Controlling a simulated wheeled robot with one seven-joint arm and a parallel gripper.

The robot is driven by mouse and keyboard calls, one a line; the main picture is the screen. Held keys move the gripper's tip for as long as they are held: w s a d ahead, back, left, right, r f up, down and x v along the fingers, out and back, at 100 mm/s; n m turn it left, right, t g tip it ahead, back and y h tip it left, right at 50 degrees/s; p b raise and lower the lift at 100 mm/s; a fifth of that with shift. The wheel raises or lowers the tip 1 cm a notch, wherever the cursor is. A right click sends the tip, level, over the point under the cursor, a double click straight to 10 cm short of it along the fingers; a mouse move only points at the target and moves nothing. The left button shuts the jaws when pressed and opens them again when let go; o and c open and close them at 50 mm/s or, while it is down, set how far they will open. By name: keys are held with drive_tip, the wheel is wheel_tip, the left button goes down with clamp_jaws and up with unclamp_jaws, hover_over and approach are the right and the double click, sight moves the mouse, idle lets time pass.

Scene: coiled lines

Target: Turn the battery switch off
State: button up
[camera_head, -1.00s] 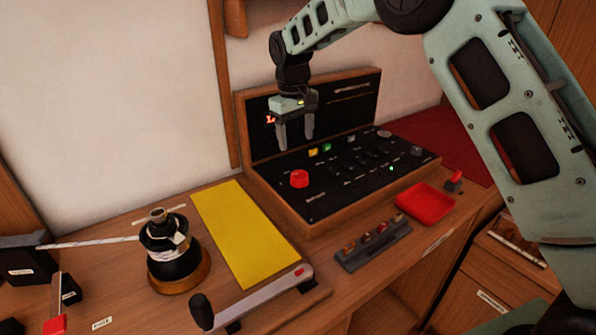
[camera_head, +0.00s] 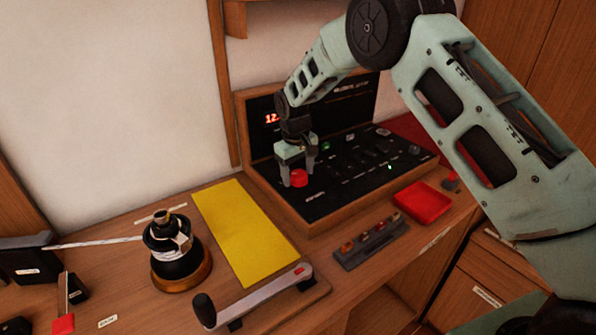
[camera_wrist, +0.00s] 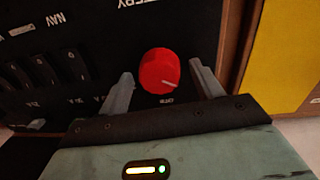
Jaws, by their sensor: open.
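The battery switch is a round red knob (camera_head: 299,178) at the left end of the black control panel (camera_head: 320,203). My gripper (camera_head: 298,177) is over the knob and points down. In the wrist view my gripper (camera_wrist: 160,84) is open, with one finger on each side of the knob and a visible gap on both sides. Some small lettering sits below the knob, too small to read surely.
The panel's wooden frame (camera_head: 314,231) and upright back stand close to my gripper. Black switches (camera_wrist: 42,73) line the panel beside the knob. A winch (camera_head: 178,255), yellow sheet (camera_head: 246,235), crank handle (camera_head: 257,297), fuse strip (camera_head: 371,243) and red tray (camera_head: 423,203) lie around.

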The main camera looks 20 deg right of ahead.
drive_tip(key=c, duration=1)
drive_tip(key=shift+m, duration=0.3)
drive_tip(key=m, duration=1.1)
drive_tip(key=shift+w+d+g, duration=0.1)
drive_tip(key=shift+w+g, duration=0.05)
drive_tip(key=shift+g, duration=0.15)
drive_tip(key=shift+r, duration=0.1)
drive_tip(key=o, duration=1)
